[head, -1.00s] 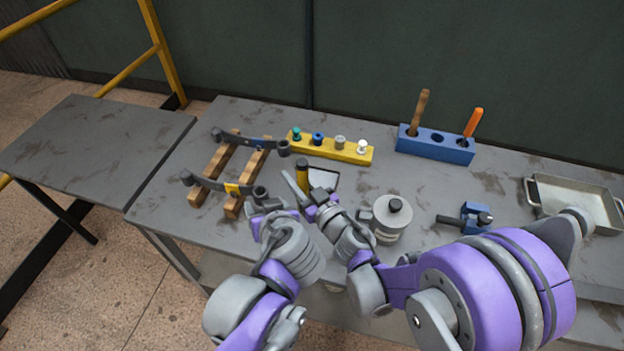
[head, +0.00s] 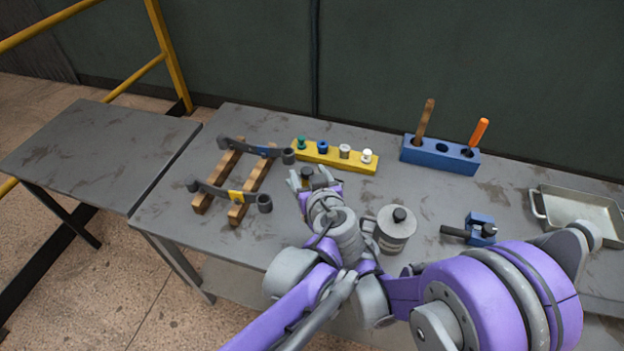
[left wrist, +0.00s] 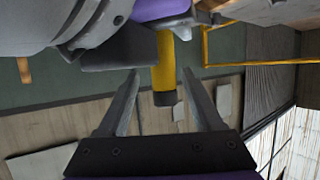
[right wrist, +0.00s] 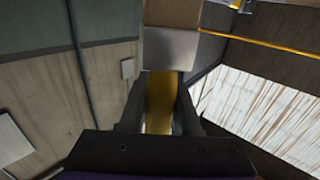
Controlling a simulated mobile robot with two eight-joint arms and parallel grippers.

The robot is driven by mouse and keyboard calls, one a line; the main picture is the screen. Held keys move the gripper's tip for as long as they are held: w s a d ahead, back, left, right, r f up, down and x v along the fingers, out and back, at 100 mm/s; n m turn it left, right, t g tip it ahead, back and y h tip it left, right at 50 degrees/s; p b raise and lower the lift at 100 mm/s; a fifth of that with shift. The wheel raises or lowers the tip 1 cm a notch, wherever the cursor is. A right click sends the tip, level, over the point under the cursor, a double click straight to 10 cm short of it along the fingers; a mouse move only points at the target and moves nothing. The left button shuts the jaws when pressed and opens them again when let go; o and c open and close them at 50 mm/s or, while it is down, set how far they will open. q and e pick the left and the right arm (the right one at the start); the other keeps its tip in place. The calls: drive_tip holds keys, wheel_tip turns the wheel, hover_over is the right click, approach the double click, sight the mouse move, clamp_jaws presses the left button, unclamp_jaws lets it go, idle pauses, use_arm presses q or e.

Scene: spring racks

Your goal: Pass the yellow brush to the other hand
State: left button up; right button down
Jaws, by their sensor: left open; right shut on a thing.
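The yellow brush shows in the left wrist view as a yellow handle (left wrist: 163,68) with a dark end. My left gripper (left wrist: 160,88) is open, with the handle end between its spread fingers and no clear contact. In the right wrist view my right gripper (right wrist: 160,98) is shut on the yellow handle (right wrist: 160,88); the brush's grey band and brown bristles lie beyond the fingertips. In the head view my left gripper (head: 313,178) is above the table behind the grey canister, and its arm hides most of my right gripper and the brush.
The table (head: 490,195) holds a wooden rack (head: 243,190) with dark bars, a yellow block (head: 330,157) with several pegs, and a blue holder (head: 438,155) with two handled tools. A grey canister (head: 393,235), a blue clamp-like piece (head: 481,229) and a metal tray (head: 580,215) stand nearer or right.

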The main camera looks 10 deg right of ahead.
use_arm(q)
drive_tip(key=shift+w, duration=0.1)
clamp_jaws()
use_arm(e)
drive_tip(key=shift+a, duration=0.1)
drive_tip(key=c, duration=0.5)
unclamp_jaws()
drive_tip(key=shift+c, duration=0.2)
drive_tip(key=shift+s, duration=0.1)
